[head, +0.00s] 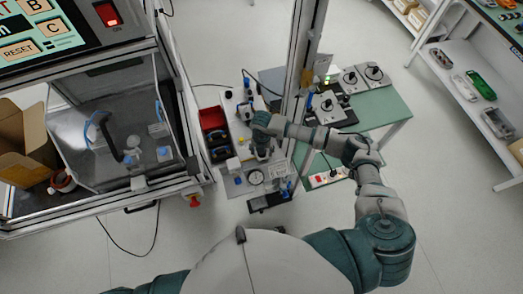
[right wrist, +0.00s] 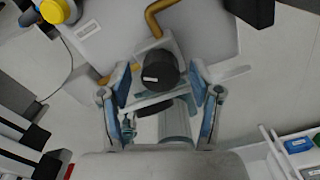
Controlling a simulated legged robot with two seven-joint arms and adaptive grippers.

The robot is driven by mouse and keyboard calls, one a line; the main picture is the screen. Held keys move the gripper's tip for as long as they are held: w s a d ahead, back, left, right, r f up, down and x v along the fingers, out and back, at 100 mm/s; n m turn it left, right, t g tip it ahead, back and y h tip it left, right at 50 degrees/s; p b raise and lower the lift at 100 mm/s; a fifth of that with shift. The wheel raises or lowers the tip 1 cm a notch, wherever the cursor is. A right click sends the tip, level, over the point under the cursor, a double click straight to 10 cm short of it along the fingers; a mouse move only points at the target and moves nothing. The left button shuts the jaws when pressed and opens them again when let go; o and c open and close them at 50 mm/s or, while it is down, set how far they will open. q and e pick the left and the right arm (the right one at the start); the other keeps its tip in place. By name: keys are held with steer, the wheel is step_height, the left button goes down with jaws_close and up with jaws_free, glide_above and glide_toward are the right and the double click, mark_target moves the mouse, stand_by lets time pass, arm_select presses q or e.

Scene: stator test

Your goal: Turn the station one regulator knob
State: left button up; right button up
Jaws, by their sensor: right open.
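The regulator knob (right wrist: 158,70) is a dark, round knob with a small white label, in the middle of the right wrist view. My right gripper (right wrist: 161,88) is open, with one blue-padded finger on each side of the knob. Gaps show between the fingers and the knob, and I cannot see contact. In the head view my right gripper (head: 262,150) reaches down over the station bench, and its hand hides the knob. My left gripper is not in view; only part of my left arm shows at the bottom left edge.
An upright metal post (head: 296,75) rises close to my right forearm. A bent brass-coloured pipe (right wrist: 155,18) lies beyond the knob.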

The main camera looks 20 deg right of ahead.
step_height(320, 180, up, 7)
steer(key=shift+r, duration=0.15)
stand_by(0.7)
